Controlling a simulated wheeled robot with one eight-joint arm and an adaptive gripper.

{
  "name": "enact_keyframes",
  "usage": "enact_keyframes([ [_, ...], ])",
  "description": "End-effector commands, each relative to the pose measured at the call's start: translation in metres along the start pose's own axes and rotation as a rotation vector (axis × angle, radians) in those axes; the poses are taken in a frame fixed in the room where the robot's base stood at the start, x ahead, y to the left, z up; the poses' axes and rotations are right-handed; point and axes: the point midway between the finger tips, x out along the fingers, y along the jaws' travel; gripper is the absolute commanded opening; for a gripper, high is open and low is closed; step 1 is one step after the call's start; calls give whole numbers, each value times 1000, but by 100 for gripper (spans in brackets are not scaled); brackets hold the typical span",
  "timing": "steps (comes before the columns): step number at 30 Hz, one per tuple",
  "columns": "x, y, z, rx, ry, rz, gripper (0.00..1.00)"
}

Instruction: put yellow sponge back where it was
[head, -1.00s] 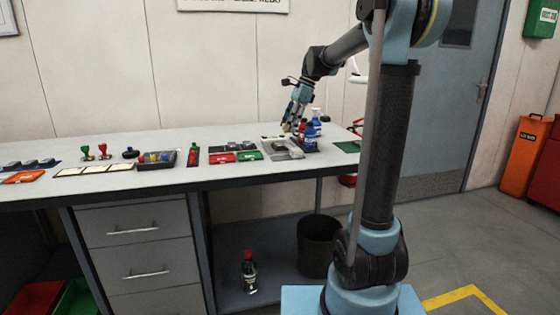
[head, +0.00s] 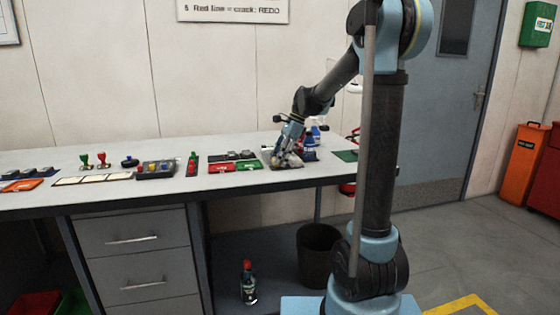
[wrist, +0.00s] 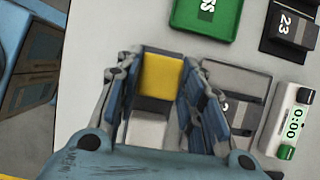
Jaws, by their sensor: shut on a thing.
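The yellow sponge (wrist: 161,75) shows in the wrist view between the two fingers of my gripper (wrist: 160,88), which is shut on it. A dark strip shows just below the yellow face. The sponge is too small and hidden by the fingers to make out there. I cannot tell whether it touches the surface below.
In the wrist view the green tray (wrist: 207,18) is ahead, with a black block marked 23 (wrist: 292,28) and a timer (wrist: 292,122) to the right. A blue bottle (head: 312,137) stands behind my gripper. A red tray (head: 221,168) is farther left.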

Motion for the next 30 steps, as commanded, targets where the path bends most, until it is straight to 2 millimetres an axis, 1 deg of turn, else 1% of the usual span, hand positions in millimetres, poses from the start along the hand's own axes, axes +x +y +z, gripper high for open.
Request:
enact_keyframes([
  [2, 5, 0, -2, 0, 0, 0, 10],
  [10, 6, 0, -3, 0, 0, 0, 10],
  [15, 10, 0, -5, 0, 0, 0, 10],
  [16, 10, 0, -5, 0, 0, 0, 38],
  [17, 10, 0, -5, 1, 0, 0, 45],
  [18, 10, 0, -5, 1, 1, 0, 54],
  [19, 10, 0, -6, 1, 1, 0, 56],
  [30, 8, 0, -5, 2, 0, -1, 56],
])
